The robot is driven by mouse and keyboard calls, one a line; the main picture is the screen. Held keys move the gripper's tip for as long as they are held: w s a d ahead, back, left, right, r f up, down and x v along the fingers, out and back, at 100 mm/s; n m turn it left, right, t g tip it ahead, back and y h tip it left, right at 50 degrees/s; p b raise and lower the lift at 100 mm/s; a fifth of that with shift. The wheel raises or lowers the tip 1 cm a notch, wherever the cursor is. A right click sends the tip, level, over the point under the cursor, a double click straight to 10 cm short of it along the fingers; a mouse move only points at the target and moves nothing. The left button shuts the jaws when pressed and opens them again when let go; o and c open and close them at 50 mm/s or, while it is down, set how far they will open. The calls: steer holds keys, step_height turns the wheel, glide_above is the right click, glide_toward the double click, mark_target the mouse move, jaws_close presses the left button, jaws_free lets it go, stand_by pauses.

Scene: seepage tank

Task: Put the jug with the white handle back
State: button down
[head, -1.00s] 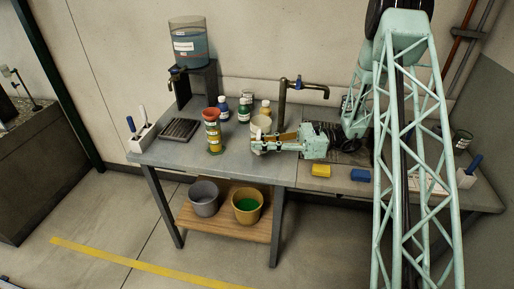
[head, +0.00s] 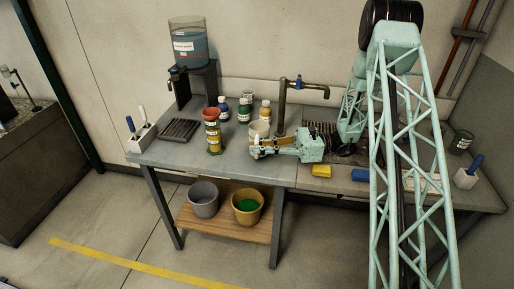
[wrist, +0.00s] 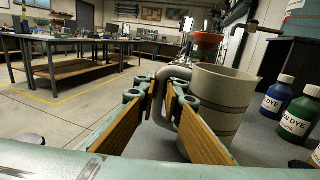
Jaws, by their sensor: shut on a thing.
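The jug (head: 260,129) is a pale, cream-grey cylinder with an open top, upright over the table beside the tap post. In the wrist view the jug (wrist: 222,98) shows faint bands on its side, and its pale handle (wrist: 168,78) points toward my fingers. My gripper (head: 262,150) is shut on the handle; its wooden-faced fingers (wrist: 164,105) are on either side of it. Whether the jug's base touches the table is hidden.
A banded cylinder with a red funnel (head: 212,131) stands left of the jug. Several dye bottles (head: 243,111) stand behind it, and the tap (head: 283,105) rises close by. A yellow sponge (head: 321,171) lies near the front edge. Bare table (head: 180,155) shows at the left.

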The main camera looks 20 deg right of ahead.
steer(key=c, duration=2.7)
jaws_free()
steer(key=shift+f, duration=0.1)
steer(key=shift+c, duration=0.2)
steer(key=shift+f, duration=0.1)
steer(key=d, duration=0.4)
steer(key=s+d+p, duration=0.1)
steer(key=d, duration=0.4)
steer(key=s+d+p, duration=0.1)
steer(key=d, duration=0.3)
steer(key=shift+s+d, duration=0.2)
steer(key=shift+d, duration=0.15)
